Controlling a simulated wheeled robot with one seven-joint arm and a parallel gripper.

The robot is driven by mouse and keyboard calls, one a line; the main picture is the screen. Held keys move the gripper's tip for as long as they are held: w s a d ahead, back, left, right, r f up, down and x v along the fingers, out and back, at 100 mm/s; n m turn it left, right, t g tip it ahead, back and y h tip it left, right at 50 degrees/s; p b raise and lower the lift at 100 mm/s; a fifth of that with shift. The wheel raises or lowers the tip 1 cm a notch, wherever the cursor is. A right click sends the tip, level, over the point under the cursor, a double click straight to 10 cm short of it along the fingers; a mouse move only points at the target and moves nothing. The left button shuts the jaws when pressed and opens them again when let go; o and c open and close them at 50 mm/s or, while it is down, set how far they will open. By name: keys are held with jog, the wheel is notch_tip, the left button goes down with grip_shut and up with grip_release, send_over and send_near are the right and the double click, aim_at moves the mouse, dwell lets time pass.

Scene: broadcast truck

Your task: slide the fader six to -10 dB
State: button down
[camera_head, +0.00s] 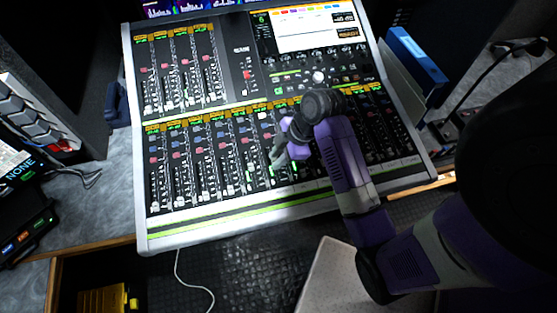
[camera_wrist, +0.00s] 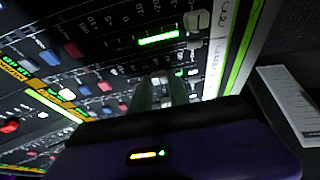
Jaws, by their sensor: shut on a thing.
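The mixing console (camera_head: 200,217) fills the middle of the head view, with a lower row of faders. My gripper (camera_head: 279,158) reaches down onto the lower row, around the sixth strip from the left. In the wrist view my gripper (camera_wrist: 162,92) has its two grey fingers close together, down at the panel. They are shut on a fader cap, which the fingers mostly hide. I cannot read the strip number or the cap's exact place on its scale. A neighbouring white fader cap (camera_wrist: 197,21) stands beside a lit green meter and printed dB numbers.
Other faders and coloured buttons crowd close on both sides of my fingers. A screen (camera_head: 305,28) sits at the console's top. A blue box-like object (camera_head: 412,60) stands at the right. A pale panel (camera_wrist: 290,105) lies past the console's front edge.

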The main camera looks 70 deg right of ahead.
jog(key=c, duration=1.2)
grip_release()
jog(key=shift+c, duration=0.2)
jog(key=shift+r, duration=0.1)
jog(key=v, duration=0.7)
jog(key=shift+r, duration=0.3)
jog(key=shift+s+d, duration=0.1)
jog(key=shift+d, duration=0.05)
